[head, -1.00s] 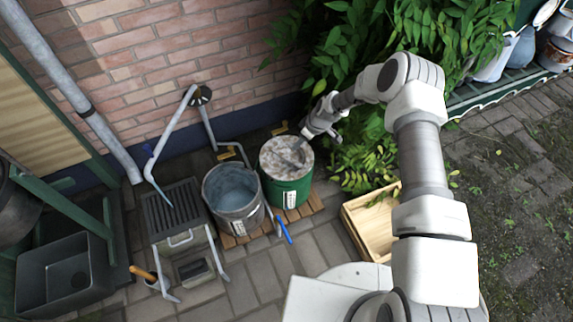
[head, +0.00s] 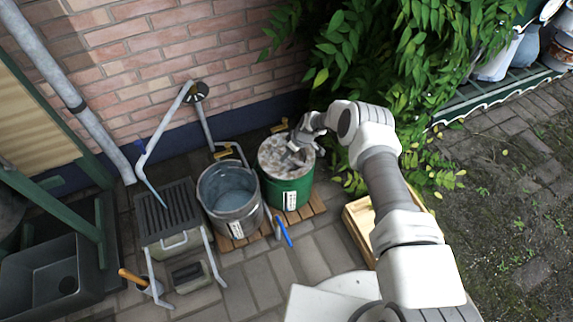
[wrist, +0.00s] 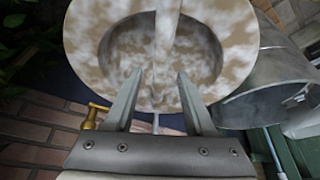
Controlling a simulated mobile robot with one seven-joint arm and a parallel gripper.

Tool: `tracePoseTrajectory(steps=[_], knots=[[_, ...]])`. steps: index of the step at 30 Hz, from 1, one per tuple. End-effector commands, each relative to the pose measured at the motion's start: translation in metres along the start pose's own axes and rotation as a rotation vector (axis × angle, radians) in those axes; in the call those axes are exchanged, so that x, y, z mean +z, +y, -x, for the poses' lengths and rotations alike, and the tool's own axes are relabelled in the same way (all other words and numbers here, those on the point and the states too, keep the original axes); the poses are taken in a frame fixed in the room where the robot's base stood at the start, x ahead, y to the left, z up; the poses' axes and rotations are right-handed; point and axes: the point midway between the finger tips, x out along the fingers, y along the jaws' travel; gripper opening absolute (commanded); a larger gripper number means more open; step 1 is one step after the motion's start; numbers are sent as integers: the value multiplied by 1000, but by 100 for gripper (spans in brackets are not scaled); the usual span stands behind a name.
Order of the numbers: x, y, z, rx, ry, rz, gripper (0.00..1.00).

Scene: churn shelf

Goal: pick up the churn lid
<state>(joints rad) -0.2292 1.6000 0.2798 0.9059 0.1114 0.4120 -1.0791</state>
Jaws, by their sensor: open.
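The churn lid (head: 273,157) is round and mottled white and brown. It sits on top of the green churn (head: 290,192). In the wrist view the lid (wrist: 85,45) fills the top middle, with a round recess crossed by a bar handle (wrist: 167,35). I cannot tell whether the fingertips touch the lid.
A grey metal bucket (head: 230,200) stands close left of the churn, near a slatted wooden board (head: 317,206). A brick wall (head: 235,45) is behind. Leafy branches (head: 400,70) hang close to my arm. A wooden crate (head: 358,230) is at right.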

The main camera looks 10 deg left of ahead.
Motion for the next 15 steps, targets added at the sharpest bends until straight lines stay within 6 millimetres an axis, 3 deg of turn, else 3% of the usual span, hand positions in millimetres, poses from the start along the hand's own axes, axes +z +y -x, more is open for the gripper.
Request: tracePoseTrajectory(steps=[10,15], knots=[[0,0,-6,0,0,0,53],[0,0,-6,0,0,0,23]])
